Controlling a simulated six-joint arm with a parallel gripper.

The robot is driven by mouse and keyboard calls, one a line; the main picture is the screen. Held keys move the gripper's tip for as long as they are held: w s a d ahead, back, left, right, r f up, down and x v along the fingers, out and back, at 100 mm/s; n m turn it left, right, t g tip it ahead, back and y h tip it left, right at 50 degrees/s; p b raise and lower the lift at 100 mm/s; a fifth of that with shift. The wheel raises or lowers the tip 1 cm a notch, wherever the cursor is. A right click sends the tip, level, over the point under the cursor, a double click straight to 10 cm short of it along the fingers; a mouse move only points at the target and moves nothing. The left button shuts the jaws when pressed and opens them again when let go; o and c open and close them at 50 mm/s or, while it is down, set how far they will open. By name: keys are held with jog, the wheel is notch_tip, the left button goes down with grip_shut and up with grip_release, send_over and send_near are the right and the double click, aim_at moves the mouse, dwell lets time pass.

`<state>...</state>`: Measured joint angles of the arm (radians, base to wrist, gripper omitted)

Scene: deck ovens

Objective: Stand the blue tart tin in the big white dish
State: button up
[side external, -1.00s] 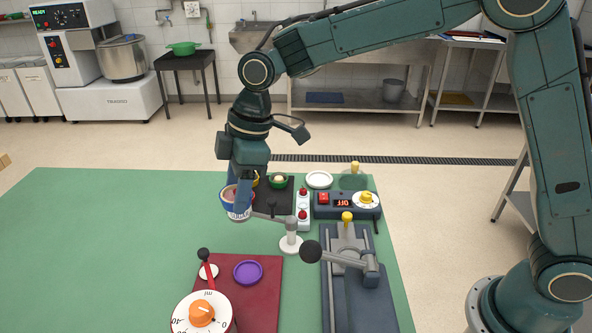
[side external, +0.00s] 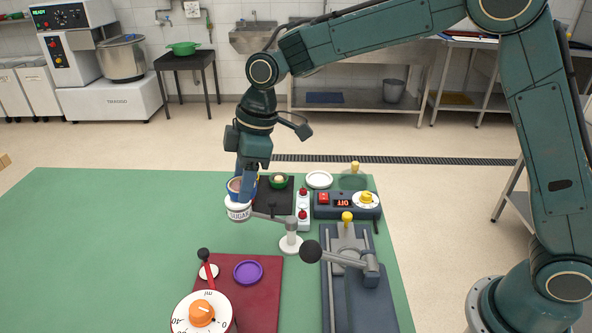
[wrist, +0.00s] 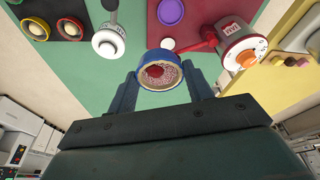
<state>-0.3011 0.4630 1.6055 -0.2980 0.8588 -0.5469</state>
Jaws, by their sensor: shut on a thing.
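My gripper (wrist: 162,85) is shut on the blue tart tin (wrist: 142,78), gripping it by its sides. The tin has a blue wall and a pale speckled filling with a red centre. A plain white round dish (side external: 319,180) lies flat at the back of the table, to the right of my gripper. It looks empty, and my gripper is clear of it.
A white labelled piece (side external: 238,213) shows just below the tin, by a white lever post (side external: 290,243). A black board (side external: 275,202) carries small tins. Red buttons (side external: 303,202) stand right of it. A red mat (side external: 262,300) holds a purple dish (side external: 248,272). The table's left is clear.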

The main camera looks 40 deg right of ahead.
jog(key=w+d+f+m+t, duration=0.1)
jog(key=w+d+f+m, duration=0.2)
jog(key=d, duration=0.4)
jog(key=w+d+f+m, duration=0.1)
jog(key=w+d+f, duration=0.1)
jog(key=w+d, duration=0.4)
jog(key=m+h, duration=0.2)
jog(key=m, duration=0.2)
send_over(318, 179)
jog(key=s+x, duration=0.1)
jog(key=x, duration=0.6)
jog(key=shift+s+d+t, duration=0.3)
jog(key=shift+s+d, duration=0.05)
jog(key=shift+s, duration=0.35)
jog(key=shift+f, duration=0.2)
jog(key=shift+f, duration=2.7)
jog(key=shift+f, duration=0.55)
jog(key=o, duration=0.7)
jog(key=shift+r, duration=0.1)
